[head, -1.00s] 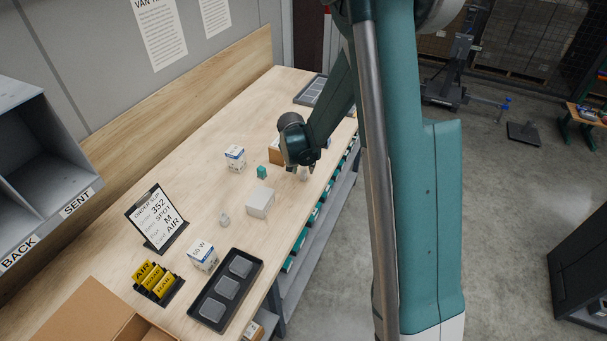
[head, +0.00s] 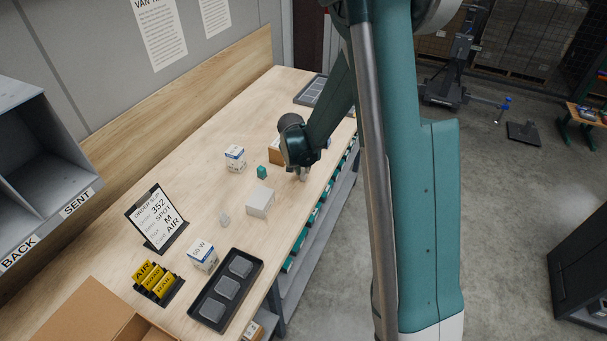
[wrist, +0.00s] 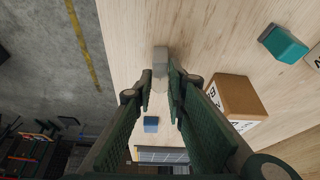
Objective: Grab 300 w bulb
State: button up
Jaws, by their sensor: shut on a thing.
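My gripper (head: 303,174) is low over the bench near its right edge. In the wrist view my gripper (wrist: 160,78) is shut on a small pale grey object (wrist: 160,58), which looks like a bulb. Its far end shows beyond the fingertips; the fingers cover the rest, and no wattage can be read on it. Whether it touches the bench I cannot tell.
A brown box (wrist: 238,97) and a teal item (wrist: 283,45) lie beside my gripper. A pale grey box (head: 260,203), white-and-blue cartons (head: 235,158) (head: 203,256), a black tray (head: 249,282) and an order sign (head: 157,218) stand on the bench (head: 192,163). Bare wood lies between them.

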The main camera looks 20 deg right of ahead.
jog(key=shift+r, duration=0.1)
jog(key=shift+r, duration=4.9)
